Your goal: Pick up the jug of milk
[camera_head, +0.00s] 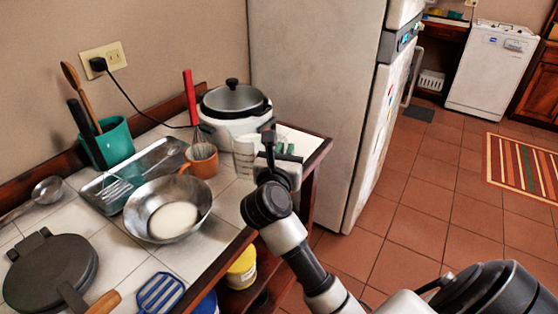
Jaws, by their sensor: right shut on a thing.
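The jug of milk appears to be the pale, translucent container (244,158) on the right end of the tiled counter, in front of the rice cooker. It stands upright, and part of it is hidden by my right gripper. My right gripper (268,143) comes in from the lower right and is shut on the jug's right side. The fingertips are small and partly hidden, so the exact grip point is unclear. I cannot tell whether the jug touches the counter. My left gripper is not in view.
A white rice cooker (232,108) stands close behind the jug. An orange mug (202,166) with a whisk is at its left. A metal bowl (141,207) with something white inside, a metal tray (91,190) and a black waffle iron (48,272) fill the counter. A fridge (310,90) stands behind right; open floor lies right.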

